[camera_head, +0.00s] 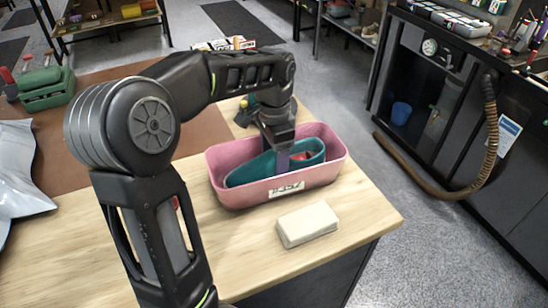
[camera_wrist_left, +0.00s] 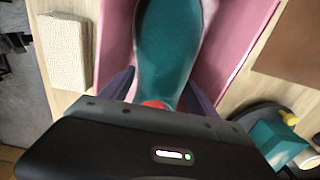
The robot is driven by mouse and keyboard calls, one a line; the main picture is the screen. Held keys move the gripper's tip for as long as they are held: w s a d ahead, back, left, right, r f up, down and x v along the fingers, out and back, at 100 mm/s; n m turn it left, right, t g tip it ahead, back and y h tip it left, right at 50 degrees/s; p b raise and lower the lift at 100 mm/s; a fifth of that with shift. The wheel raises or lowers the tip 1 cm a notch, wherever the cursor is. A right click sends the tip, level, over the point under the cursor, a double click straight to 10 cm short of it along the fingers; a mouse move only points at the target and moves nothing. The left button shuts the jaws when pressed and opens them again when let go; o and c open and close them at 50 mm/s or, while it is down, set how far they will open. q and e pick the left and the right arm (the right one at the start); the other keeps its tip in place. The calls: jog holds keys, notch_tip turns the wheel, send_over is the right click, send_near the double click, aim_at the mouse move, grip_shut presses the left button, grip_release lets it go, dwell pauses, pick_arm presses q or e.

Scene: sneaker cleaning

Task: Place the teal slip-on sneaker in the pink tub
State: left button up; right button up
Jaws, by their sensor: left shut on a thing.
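The teal slip-on sneaker (camera_head: 250,171) lies inside the pink tub (camera_head: 222,162) in the head view, its toe toward the left end. The tub stands on the wooden table near its right corner. My left gripper (camera_head: 280,160) reaches down into the tub and is shut on the sneaker near its opening, where some red lining shows. In the left wrist view the sneaker (camera_wrist_left: 165,50) runs away between the two fingers, with the tub's pink walls (camera_wrist_left: 235,45) on both sides. Whether the sole touches the tub floor is hidden. My right gripper is not in view.
A cream block (camera_head: 307,224) lies on the table in front of the tub; it also shows in the left wrist view (camera_wrist_left: 65,50). A silvery bag (camera_head: 18,170) and a green toolbox (camera_head: 46,88) are at the left. A teal-and-black object (camera_head: 246,108) stands behind the tub.

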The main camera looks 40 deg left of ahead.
pick_arm(q)
jog(key=o, duration=1.4)
jog(key=shift+f, duration=0.1)
jog(key=shift+o, duration=0.2)
notch_tip(320, 180, up, 6)
jog(key=shift+r, duration=0.25)
notch_tip(320, 180, up, 5)
jog(key=p, duration=0.4)
jog(key=shift+r, duration=0.1)
jog(key=shift+r+p, duration=0.35)
jog(key=shift+p, duration=0.25)
jog(key=shift+s+d+f, duration=0.1)
